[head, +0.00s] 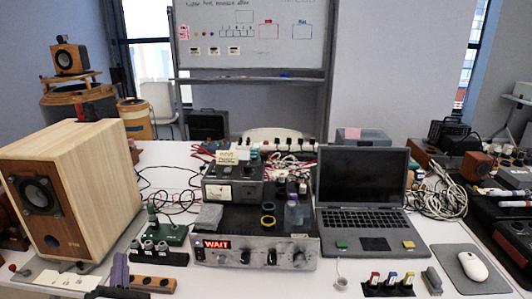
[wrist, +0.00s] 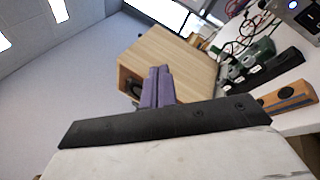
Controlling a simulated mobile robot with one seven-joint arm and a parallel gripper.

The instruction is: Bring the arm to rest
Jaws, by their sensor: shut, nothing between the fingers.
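My gripper (head: 121,256) shows at the lower left of the head view, with its purple fingers pointing up in front of the wooden speaker (head: 75,185). In the wrist view my gripper (wrist: 159,70) has its two purple fingers together, shut and empty. The speaker (wrist: 181,58) stands behind the fingers there, tilted in the picture, and they hide part of its front. I cannot tell how far the fingers are from the speaker. Most of my arm is out of the head view.
The white table (head: 170,180) is crowded. A silver amplifier (head: 256,252) reading "WAIT" stands mid-table, with a laptop (head: 362,190) to its right. A wooden block with holes (head: 152,284) and a green-and-black switch board (head: 165,235) lie near my gripper. Cables run behind.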

